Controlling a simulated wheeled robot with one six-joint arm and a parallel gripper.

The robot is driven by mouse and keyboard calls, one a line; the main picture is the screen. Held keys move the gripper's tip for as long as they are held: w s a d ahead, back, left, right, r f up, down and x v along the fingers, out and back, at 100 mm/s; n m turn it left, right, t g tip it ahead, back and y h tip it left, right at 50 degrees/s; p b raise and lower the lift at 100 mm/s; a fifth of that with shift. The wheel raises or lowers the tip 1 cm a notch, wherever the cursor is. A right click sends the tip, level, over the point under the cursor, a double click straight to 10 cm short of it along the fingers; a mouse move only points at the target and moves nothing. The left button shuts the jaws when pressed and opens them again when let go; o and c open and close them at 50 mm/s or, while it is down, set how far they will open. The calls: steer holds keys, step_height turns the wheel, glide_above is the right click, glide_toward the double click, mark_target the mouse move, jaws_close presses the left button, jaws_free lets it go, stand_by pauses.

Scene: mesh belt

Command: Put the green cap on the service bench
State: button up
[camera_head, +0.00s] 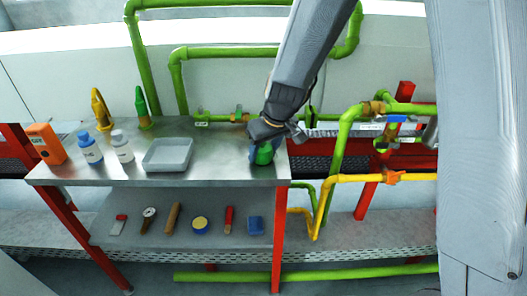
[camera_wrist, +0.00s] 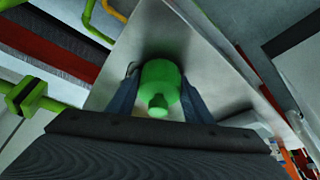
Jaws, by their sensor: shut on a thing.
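The green cap (camera_wrist: 160,82) is between the two fingers of my gripper (camera_wrist: 158,100) in the wrist view. My gripper is shut on it. In the head view the green cap (camera_head: 264,154) shows below my gripper (camera_head: 266,146), at the right end of the service bench (camera_head: 225,168). The bench has a metal top and red legs. The cap is at or just above the bench top; I cannot tell whether it touches. Part of the cap is hidden by the fingers.
A grey tray (camera_head: 168,155) lies on the bench left of my gripper. Green pipes (camera_head: 343,140) and a yellow pipe (camera_head: 350,178) run at the right. Several tools lie on the lower shelf.

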steer(key=o, duration=1)
steer(key=shift+o, duration=0.2)
steer(key=shift+r, duration=0.15)
steer(key=v, duration=1.2)
steer(key=s+d+f+m+g+h, duration=0.1)
steer(key=s+d+f+m, duration=0.1)
steer(key=s+d+f, duration=0.2)
steer(key=s+d+f+m+g+h, duration=0.1)
steer(key=s+d+f, duration=0.4)
steer(key=s+d, duration=0.5)
steer(key=s+m+g, duration=0.1)
steer(key=s+m, duration=0.1)
steer(key=s, duration=0.1)
steer(key=shift+s+f+m+g, duration=0.25)
steer(key=shift+s+m+g, duration=0.05)
